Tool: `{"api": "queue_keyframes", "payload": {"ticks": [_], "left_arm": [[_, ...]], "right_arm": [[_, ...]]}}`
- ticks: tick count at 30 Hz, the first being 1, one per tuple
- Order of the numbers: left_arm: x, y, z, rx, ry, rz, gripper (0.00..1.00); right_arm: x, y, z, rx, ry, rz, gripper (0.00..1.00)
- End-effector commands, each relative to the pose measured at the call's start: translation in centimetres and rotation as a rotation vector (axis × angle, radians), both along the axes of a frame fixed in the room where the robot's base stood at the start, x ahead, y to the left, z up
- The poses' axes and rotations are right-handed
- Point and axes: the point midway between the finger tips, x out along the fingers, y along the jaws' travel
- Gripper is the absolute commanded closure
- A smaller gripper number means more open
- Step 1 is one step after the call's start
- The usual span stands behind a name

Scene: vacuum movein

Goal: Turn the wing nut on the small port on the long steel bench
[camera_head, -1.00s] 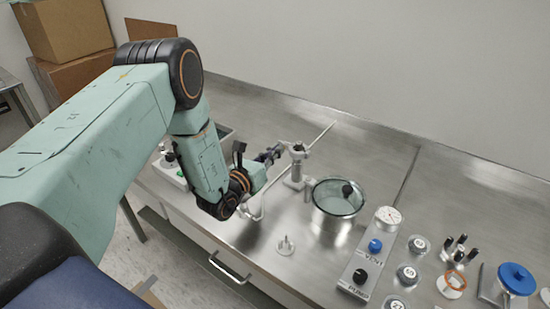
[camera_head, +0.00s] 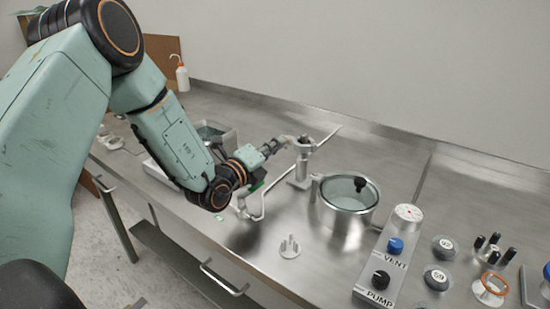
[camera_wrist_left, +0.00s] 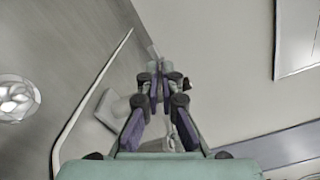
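The small port (camera_head: 300,166) is a grey post on the long steel bench (camera_head: 340,160), with a fitting at its top. The wing nut cannot be made out clearly on it. My left gripper (camera_head: 276,147) comes in from the left, level with the port's top, its fingertips at or very close to the fitting. In the left wrist view the gripper's fingers (camera_wrist_left: 160,88) point away and their tips look close together. A small greenish and dark part shows just beyond them. I cannot tell whether the tips grip it. My right gripper is not in view.
A glass-lidded steel chamber (camera_head: 345,208) stands just right of the port. A small pronged disc (camera_head: 289,246) lies in front. A VENT and PUMP control box (camera_head: 387,270) and round weights (camera_head: 437,278) are at the right. A bent rod (camera_head: 262,203) is below the gripper.

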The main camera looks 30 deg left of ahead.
Motion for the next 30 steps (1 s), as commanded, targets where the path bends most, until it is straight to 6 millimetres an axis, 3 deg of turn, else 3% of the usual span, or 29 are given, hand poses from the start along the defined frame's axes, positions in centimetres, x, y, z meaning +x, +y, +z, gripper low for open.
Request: {"api": "queue_keyframes", "payload": {"ticks": [1, 9, 30], "left_arm": [[0.0, 0.0, -0.4, -0.046, 0.003, 0.000, 1.00], [0.0, 0.1, -0.5, -0.299, 0.039, -0.001, 1.00], [0.0, -0.1, -0.9, -0.956, 0.132, -0.003, 1.00]], "right_arm": [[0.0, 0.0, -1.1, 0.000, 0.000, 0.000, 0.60], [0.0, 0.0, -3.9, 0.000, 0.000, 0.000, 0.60], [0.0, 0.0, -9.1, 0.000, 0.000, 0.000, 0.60]]}}
